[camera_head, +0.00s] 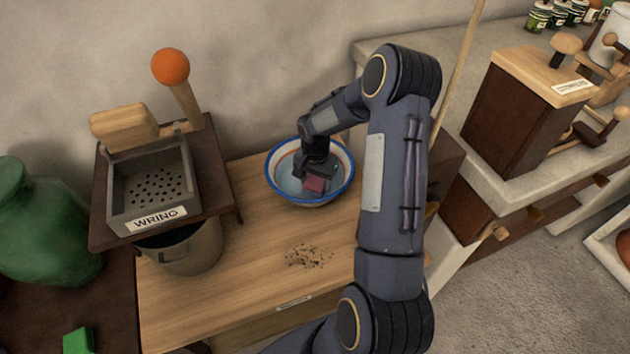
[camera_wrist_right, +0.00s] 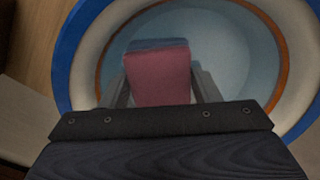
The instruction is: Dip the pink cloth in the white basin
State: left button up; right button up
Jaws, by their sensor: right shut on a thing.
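The white basin (camera_head: 344,186) has a blue rim and an orange-red inner line, and stands on the wooden table by the wall. Pale blue water shows inside it. My right gripper (camera_head: 318,182) reaches down into the basin and is shut on the pink cloth (camera_head: 314,184). In the right wrist view the pink cloth (camera_wrist_right: 158,75) is a folded block between the fingers, its far end bluish, with the basin rim (camera_wrist_right: 75,60) around it. I cannot tell how deep the cloth sits in the water. My left gripper is not in view.
A wringer box (camera_head: 152,192) marked "WRING" stands on a dark shelf over a metal pot (camera_head: 190,250) at left. Dark crumbs (camera_head: 308,256) lie on the table (camera_head: 240,280). A green jar (camera_head: 40,235) and green block (camera_head: 78,341) are far left. A stone counter is right.

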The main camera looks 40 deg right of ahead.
aim_at(316, 181)
dwell(0.3)
jog(key=shift+f+b, duration=0.55)
jog(key=shift+f, duration=0.05)
jog(key=shift+s, duration=0.15)
dwell(1.0)
notch_tip(316, 181, up, 12)
jog(key=p, duration=0.8)
jog(key=shift+r, duration=0.2)
dwell(0.3)
